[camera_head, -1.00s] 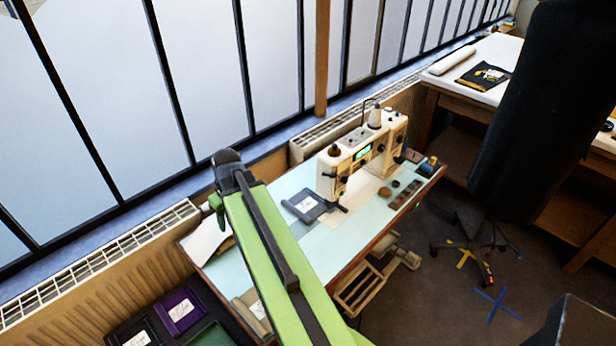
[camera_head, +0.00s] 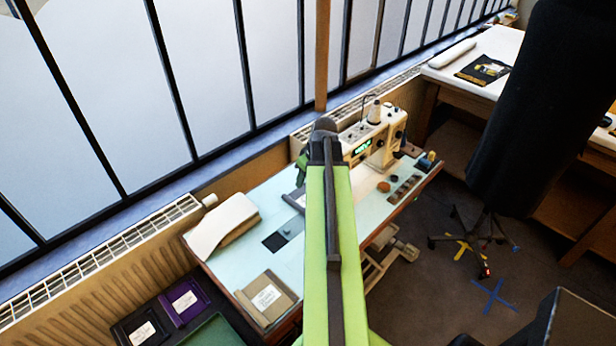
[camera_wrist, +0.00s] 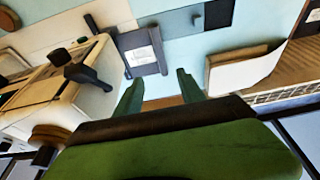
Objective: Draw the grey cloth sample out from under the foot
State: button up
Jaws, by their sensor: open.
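The grey cloth sample (camera_wrist: 143,52) with a white label lies flat on the pale blue table in the wrist view. In the head view only a strip of it (camera_head: 295,198) shows beside my arm. The sewing machine (camera_head: 375,140) stands to its right there. In the wrist view a black machine part (camera_wrist: 90,70), perhaps the foot, reaches close to the sample's left side; I cannot tell whether it presses on the cloth. My gripper (camera_wrist: 158,86) is open and empty, its fingertips just short of the sample's lower edge in the picture. In the head view my arm hides most of this.
A tan labelled sample (camera_head: 268,297) lies at the table's front left. A purple sample (camera_head: 184,304) lies low at left. Some tabletop between them is bare.

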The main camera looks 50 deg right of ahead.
aim_at(296, 204)
jog(key=b+x, duration=1.6)
jog(key=x, duration=0.1)
jog(key=shift+w+f, duration=0.1)
jog(key=shift+f, duration=0.15)
jog(key=shift+r, duration=0.15)
grip_shut()
